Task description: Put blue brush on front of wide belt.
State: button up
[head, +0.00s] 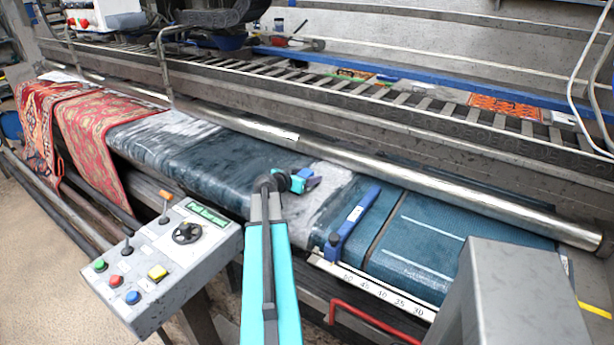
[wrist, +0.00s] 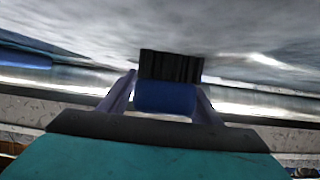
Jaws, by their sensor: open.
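A blue brush block (wrist: 165,98) with black bristles (wrist: 171,66) sits between the two fingers of my gripper (wrist: 164,100) in the wrist view. The fingers stand on either side of it, and the jaws are open; I cannot tell whether they touch it. In the head view my gripper (head: 303,181) is over the wide belt (head: 235,165), by a pale wet patch, with dark blue showing at its tip. The wide belt is dark blue-green, with grey-white foam on parts of it. Whether the brush rests on the belt is unclear.
A long blue bar (head: 352,222) lies across the belt right of my gripper. A steel roller (head: 400,175) runs behind. A control box (head: 165,262) stands front left, red patterned rugs (head: 92,130) hang at the left, and a grey metal box (head: 520,300) stands front right.

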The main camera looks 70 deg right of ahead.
jog(key=shift+b+v, duration=0.4)
jog(key=shift+v, duration=0.35)
jog(key=b+v, duration=0.2)
jog(key=v, duration=0.8)
jog(key=shift+a+r+b, duration=0.1)
jog(key=shift+a+b, duration=0.15)
jog(key=shift+b, duration=0.15)
jog(key=shift+w, duration=0.1)
